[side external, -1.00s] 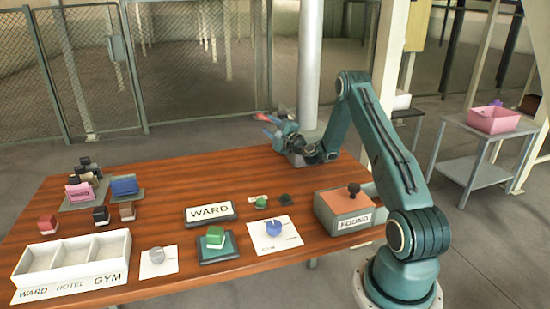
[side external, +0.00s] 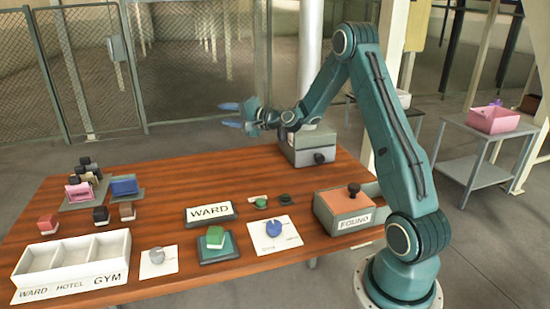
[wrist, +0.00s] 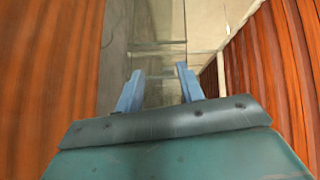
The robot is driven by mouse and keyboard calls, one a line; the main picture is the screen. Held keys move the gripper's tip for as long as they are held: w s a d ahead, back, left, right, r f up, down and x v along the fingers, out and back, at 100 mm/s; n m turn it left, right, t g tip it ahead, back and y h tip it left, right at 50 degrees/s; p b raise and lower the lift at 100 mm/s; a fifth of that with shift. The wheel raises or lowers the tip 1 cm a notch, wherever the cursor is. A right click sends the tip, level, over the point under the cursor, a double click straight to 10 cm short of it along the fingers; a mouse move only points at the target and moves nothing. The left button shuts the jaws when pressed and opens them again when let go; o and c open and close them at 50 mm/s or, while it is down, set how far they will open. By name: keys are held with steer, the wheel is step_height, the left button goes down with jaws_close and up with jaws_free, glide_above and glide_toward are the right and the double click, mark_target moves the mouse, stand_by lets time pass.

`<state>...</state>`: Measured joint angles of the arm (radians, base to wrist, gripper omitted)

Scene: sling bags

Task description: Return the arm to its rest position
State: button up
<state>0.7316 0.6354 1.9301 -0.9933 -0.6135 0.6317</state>
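My gripper (side external: 228,115) is raised above the back of the wooden table (side external: 165,165) in the side external view, with its blue fingers pointing left. The wrist view shows the two fingers (wrist: 158,88) spread apart with nothing between them, so it is open and empty. My arm bends high at the elbow and reaches left from its base at the table's right. My gripper touches nothing that I can see.
A grey box with a dark knob (side external: 307,147) stands under my forearm. The FOUND box (side external: 345,210) is near my base. A WARD sign (side external: 211,212), a white compartment tray (side external: 72,262) and several small bags are on the table. The table's back middle is clear.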

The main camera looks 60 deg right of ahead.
steer(key=s+a+r+n+g+y, duration=0.1)
steer(key=s+a+r+n+g, duration=0.1)
steer(key=s+a+n, duration=0.35)
steer(key=s+a+r+n+g+y, duration=0.1)
steer(key=s+a+r+n+g, duration=0.15)
steer(key=a, duration=0.55)
steer(key=s+a+r+n+g+y, duration=0.1)
steer(key=s+a+r+n+g, duration=0.15)
steer(key=a, duration=0.45)
steer(key=s+a+f+n+g+h, duration=0.1)
steer(key=s+n+g, duration=0.1)
steer(key=s, duration=1.1)
steer(key=s+a+f+n+g+h, duration=0.2)
steer(key=s+n, duration=0.1)
steer(key=s, duration=1)
steer(key=shift+s+a+g, duration=0.2)
steer(key=shift+s+g, duration=0.05)
steer(key=shift+g, duration=0.15)
